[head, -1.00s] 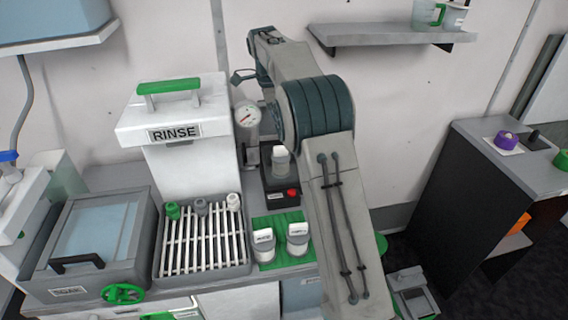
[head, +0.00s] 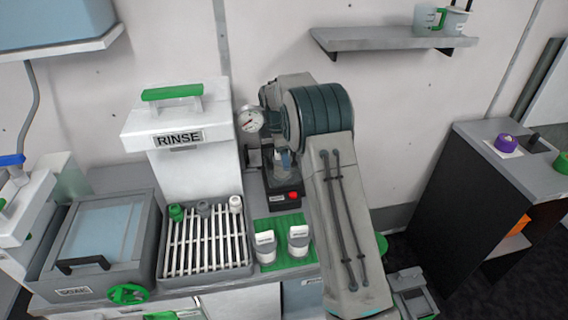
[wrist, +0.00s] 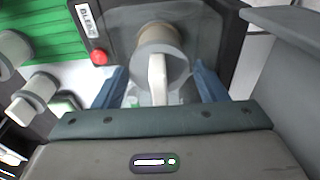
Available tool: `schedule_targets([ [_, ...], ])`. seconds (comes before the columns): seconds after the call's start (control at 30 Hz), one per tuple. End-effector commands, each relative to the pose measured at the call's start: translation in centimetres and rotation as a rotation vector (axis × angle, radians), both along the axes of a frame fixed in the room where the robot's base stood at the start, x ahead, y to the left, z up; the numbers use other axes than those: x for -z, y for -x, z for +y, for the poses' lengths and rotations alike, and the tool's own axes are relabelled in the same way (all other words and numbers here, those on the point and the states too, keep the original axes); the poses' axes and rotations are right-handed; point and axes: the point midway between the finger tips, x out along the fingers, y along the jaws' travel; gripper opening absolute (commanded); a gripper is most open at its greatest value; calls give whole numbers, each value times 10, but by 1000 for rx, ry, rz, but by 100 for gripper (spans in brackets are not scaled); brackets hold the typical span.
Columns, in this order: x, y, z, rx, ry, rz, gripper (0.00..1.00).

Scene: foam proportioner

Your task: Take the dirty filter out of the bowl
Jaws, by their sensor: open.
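The dirty filter (wrist: 160,36) is a round, brownish-tan piece with a grey ring and a pale upright tab. In the wrist view it stands over the dark housing base; I cannot make out the bowl's wall around it. My gripper (wrist: 160,72) is open, with one blue finger on each side of the pale tab. A gap shows on both sides, so the fingers look apart from it.
Two white-topped grey cups (head: 265,246) stand on a green mat (head: 282,262) beside the base. A slatted rack (head: 208,240) with several small caps lies left of it. A pressure gauge (head: 250,119) and the RINSE unit (head: 178,125) stand close by.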

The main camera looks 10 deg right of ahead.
Motion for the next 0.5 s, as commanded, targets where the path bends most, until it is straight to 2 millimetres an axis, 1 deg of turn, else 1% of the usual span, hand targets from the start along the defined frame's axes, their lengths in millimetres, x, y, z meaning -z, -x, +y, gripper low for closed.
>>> schedule_targets([
  [0.2, 2, 0, 0, -1, 0, 0, 66],
  [0.23, 2, 0, 0, -1, 0, 0, 63],
  [0.33, 2, 0, 0, -1, 0, 0, 35],
  [0.37, 2, 0, 0, -1, 0, 0, 31],
  [0.5, 1, 0, 0, -1, 0, 0, 31],
])
